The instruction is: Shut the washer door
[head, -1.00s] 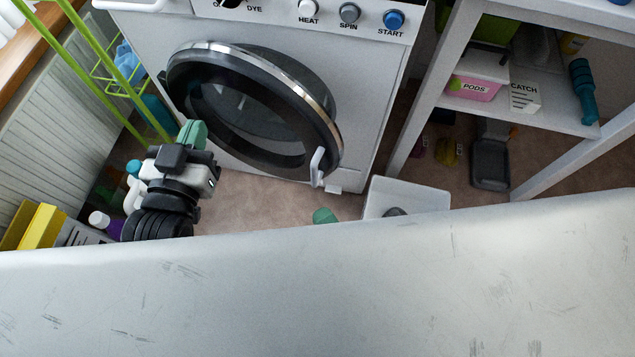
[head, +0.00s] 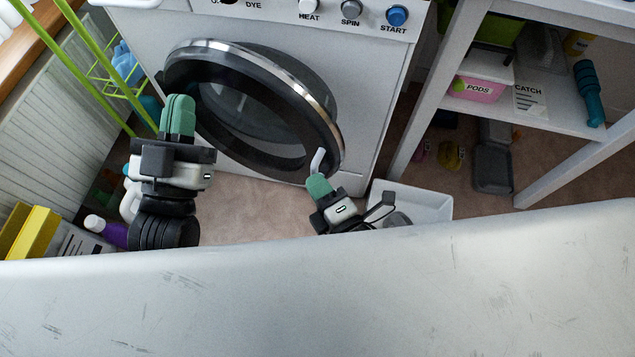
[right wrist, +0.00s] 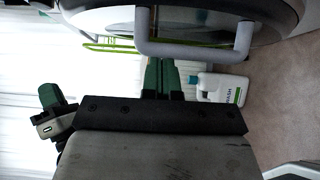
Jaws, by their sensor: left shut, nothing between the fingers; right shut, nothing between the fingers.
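The washer (head: 366,70) stands at the back in the head view. Its round door (head: 322,112), dark with a chrome rim, stands partly open, tilted out from the front. The pale door handle (head: 318,160) is on the rim's lower right. My left gripper (head: 179,100) is shut and empty, in front of the door's left edge. My right gripper (head: 317,182) is shut and empty, just below the handle. In the right wrist view the handle (right wrist: 193,50) crosses just ahead of the green fingertips (right wrist: 163,65); I cannot tell if they touch.
A white tray (head: 430,200) lies on the floor right of my right gripper. A white shelf unit (head: 535,118) stands at the right, a green rack (head: 97,75) at the left. Bottles and a yellow box (head: 30,232) are at lower left. A pale surface (head: 320,300) fills the foreground.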

